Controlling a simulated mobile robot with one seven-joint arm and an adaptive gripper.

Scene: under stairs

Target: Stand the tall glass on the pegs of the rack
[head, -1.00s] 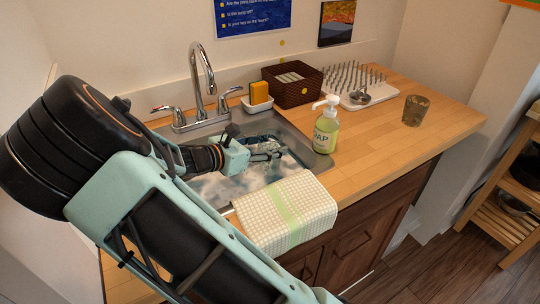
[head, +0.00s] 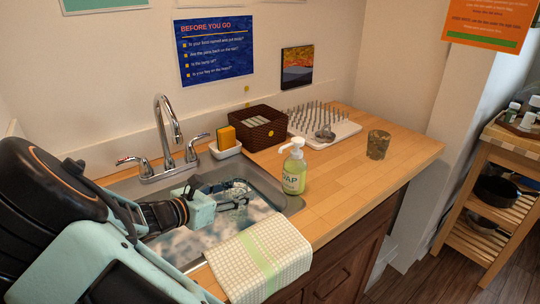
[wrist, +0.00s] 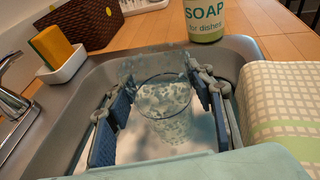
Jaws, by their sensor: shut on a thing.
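The tall glass (wrist: 163,100) is clear and speckled with suds. In the wrist view it stands between my two fingers, with its rim toward the camera and its lower part over or in the foamy water. My gripper (head: 238,203) is low in the sink, and the wrist view shows its fingers (wrist: 165,105) shut on the glass. In the head view the glass is hard to make out against the foam. The rack (head: 345,130) is a white board with rows of upright grey pegs, on the counter at the back right.
A soap bottle (head: 294,172) stands at the sink's right corner. A sponge in a white dish (head: 226,150) and a brown basket (head: 258,130) stand behind the sink. A speckled tumbler (head: 378,145) is right of the rack. A checked towel (head: 260,262) covers the front edge.

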